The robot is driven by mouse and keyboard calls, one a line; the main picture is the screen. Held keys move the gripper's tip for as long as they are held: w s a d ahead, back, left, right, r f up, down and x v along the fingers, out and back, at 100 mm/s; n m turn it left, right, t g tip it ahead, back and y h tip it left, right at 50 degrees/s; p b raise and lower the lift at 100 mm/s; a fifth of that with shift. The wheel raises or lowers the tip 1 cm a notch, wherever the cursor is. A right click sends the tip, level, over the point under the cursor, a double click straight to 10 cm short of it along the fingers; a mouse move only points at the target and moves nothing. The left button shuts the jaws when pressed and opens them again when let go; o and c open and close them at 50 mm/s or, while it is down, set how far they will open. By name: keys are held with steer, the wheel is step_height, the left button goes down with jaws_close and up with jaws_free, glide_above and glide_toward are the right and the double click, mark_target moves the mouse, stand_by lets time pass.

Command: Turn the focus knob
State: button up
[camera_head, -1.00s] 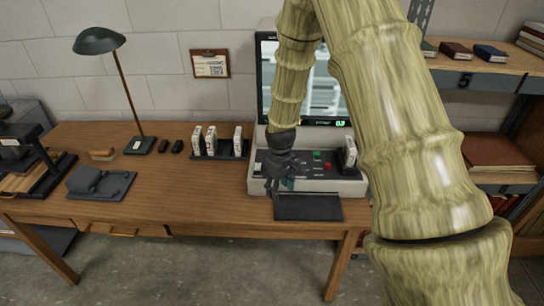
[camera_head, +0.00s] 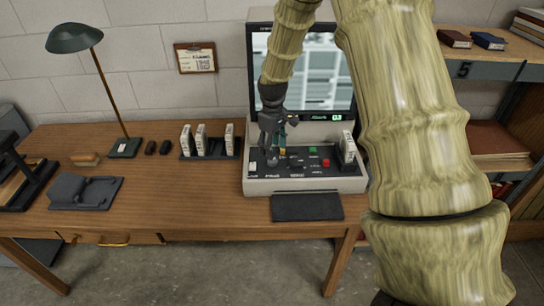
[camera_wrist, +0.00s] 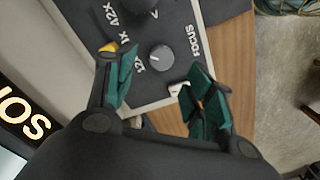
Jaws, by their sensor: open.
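The focus knob (camera_wrist: 161,58) is a round grey dial with a pale pointer line, on the dark control panel (camera_wrist: 186,27) beside the word FOCUS in the wrist view. My gripper (camera_wrist: 158,83) is open and empty, with green-padded fingers spread on either side below the knob in that view. No finger is seen touching it. In the head view my gripper (camera_head: 271,152) hangs over the left part of the reader's panel (camera_head: 318,170), in front of the lit screen (camera_head: 318,85). The knob cannot be made out there.
Another dark knob (camera_wrist: 139,5) sits near the focus knob. A rack of white boxes (camera_head: 212,150) stands left of the reader, and one white box (camera_head: 347,147) stands at its right end. A dark pad (camera_head: 307,207) lies in front. A lamp (camera_head: 75,38) stands farther left.

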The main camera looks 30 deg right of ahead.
mark_target(273, 160)
steer(key=shift+s+a+f+p, duration=0.1)
steer(key=shift+f+p, duration=0.4)
steer(key=shift+f, duration=2.2)
steer(key=shift+c, duration=0.4)
steer(key=c, duration=1)
